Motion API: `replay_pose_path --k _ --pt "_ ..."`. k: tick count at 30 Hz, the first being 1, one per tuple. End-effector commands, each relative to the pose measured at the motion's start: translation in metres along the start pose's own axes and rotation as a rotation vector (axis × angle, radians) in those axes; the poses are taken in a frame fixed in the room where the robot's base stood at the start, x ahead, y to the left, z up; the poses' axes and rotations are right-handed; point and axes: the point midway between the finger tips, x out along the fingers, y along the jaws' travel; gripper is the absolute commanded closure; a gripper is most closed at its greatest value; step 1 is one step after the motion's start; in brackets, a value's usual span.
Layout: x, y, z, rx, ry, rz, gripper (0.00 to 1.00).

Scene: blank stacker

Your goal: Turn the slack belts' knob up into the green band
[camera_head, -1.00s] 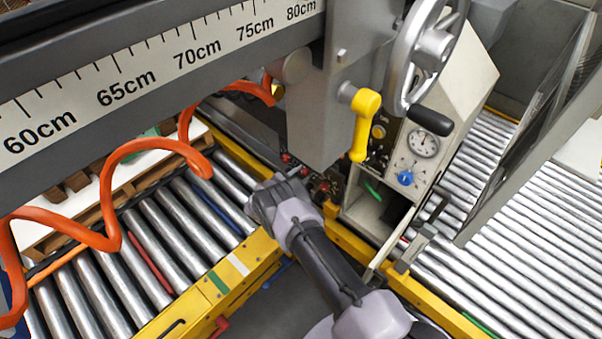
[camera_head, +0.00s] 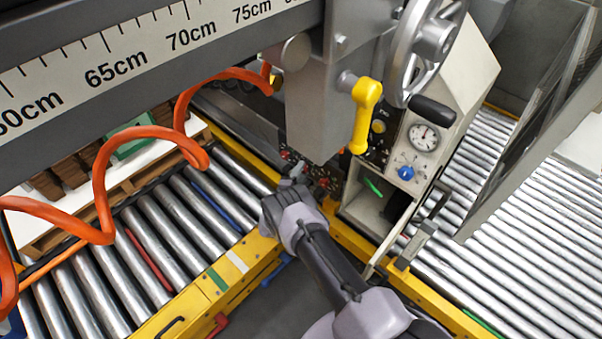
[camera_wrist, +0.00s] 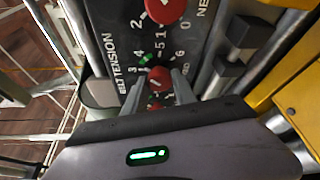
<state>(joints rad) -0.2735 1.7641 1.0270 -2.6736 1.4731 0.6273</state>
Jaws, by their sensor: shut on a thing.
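In the wrist view, a dark panel (camera_wrist: 117,62) reads BELT TENSION and carries red knobs with white numbered dials. The lower red knob (camera_wrist: 158,76) sits between the fingertips of my gripper (camera_wrist: 159,84), which is shut on it. A green band (camera_wrist: 148,59) shows on the dial just above and left of this knob. The knob's pointer is too small to read. Another red knob (camera_wrist: 164,8) is cut off by the top edge. In the head view, my gripper (camera_head: 296,183) reaches the panel below the grey column, and its fingertips are hard to make out.
A yellow handle (camera_head: 365,115) and a handwheel (camera_head: 432,45) overhang to the right of my gripper. A gauge (camera_head: 423,137) and blue knob (camera_head: 405,172) sit on the cabinet. Roller conveyors (camera_head: 130,250) flank the arm. An orange coiled hose (camera_head: 103,190) hangs at left.

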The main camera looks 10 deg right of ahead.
Motion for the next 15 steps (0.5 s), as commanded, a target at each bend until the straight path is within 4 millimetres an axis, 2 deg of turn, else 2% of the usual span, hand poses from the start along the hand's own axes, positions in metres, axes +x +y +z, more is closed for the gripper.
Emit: replay_pose_path --k 15 --pt "-0.0003 -0.0016 0.0001 0.122 0.000 0.049 1.00"
